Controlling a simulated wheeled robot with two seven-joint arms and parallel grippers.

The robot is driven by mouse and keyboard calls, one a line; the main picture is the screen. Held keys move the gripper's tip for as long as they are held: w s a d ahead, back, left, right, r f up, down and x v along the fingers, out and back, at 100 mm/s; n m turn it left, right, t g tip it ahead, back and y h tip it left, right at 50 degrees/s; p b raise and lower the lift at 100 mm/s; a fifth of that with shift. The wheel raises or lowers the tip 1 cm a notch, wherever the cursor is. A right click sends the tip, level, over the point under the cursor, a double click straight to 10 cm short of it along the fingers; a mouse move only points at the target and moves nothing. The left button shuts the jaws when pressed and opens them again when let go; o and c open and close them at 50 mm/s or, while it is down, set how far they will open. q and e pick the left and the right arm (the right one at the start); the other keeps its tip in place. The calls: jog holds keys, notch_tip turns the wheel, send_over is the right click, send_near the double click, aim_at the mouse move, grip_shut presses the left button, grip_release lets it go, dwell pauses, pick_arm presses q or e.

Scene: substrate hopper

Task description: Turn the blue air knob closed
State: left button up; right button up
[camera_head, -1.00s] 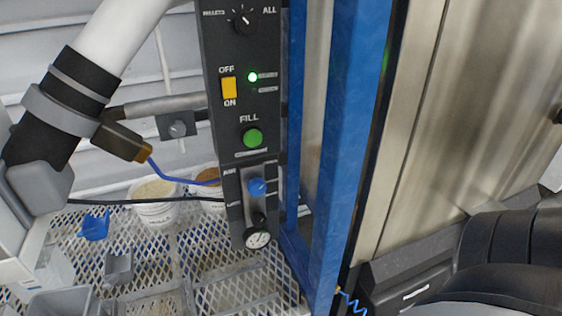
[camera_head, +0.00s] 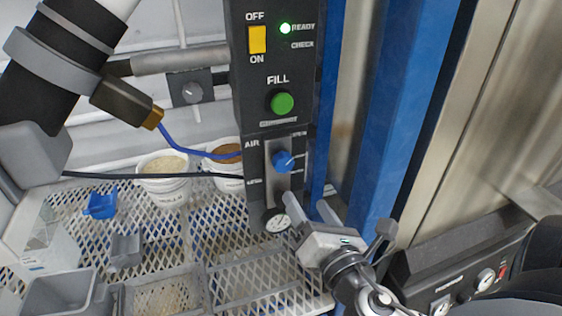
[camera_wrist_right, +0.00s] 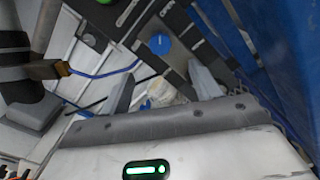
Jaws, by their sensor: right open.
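The blue air knob (camera_head: 284,161) sits on the lower part of the dark control panel, beside the AIR label, with a round gauge (camera_head: 276,222) below it. It also shows in the right wrist view (camera_wrist_right: 159,44), beyond the fingertips. My right gripper (camera_head: 308,218) is open and empty, below and slightly right of the knob, apart from it. In the right wrist view its two fingers (camera_wrist_right: 163,84) are spread. My left gripper is not in view.
The panel carries a green FILL button (camera_head: 282,103) and a yellow OFF/ON switch (camera_head: 257,40). A blue post (camera_head: 392,120) stands close to the right. White buckets (camera_head: 163,180), a blue scoop (camera_head: 101,204) and grey bins (camera_head: 62,296) are on the mesh shelf at left.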

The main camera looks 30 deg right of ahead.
aim_at(285, 166)
jog(key=p+x, duration=0.2)
jog(key=x, duration=1.3)
jog(key=c, duration=1)
